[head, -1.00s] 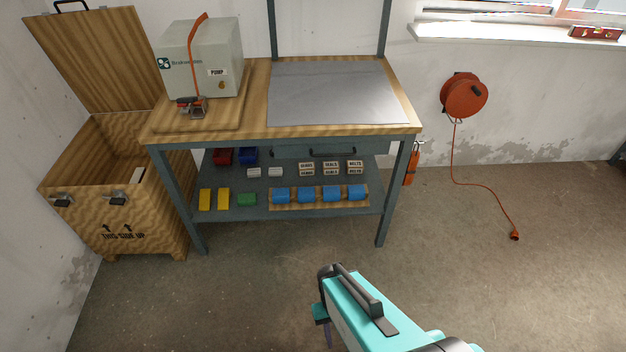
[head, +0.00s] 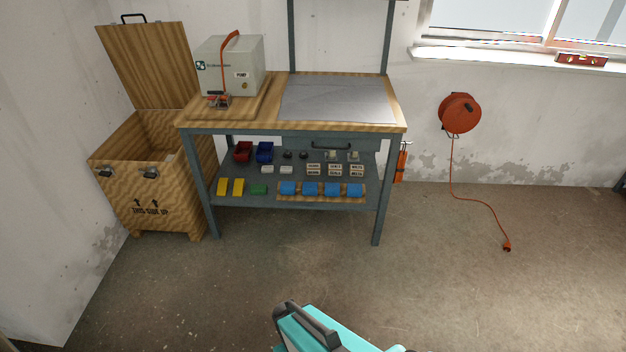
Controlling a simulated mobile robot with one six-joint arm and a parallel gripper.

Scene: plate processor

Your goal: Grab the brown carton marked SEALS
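The small carton marked SEALS (head: 335,172) stands on the lower shelf (head: 232,200) of the workbench. It is the middle one of three labelled cartons, and its pale label faces me. At this distance the lettering is small, and little of the carton's brown shows. My teal and dark arm reaches in at the bottom edge of the head view, well in front of the bench and far from the carton. The fingers of my gripper do not show.
Neighbouring cartons stand close at left (head: 313,171) and right (head: 357,171). Blue rolls on a wooden tray (head: 280,197) lie in front of them. The bench top (head: 395,118) overhangs the shelf. An open wooden crate (head: 150,215) stands left. Floor ahead is clear.

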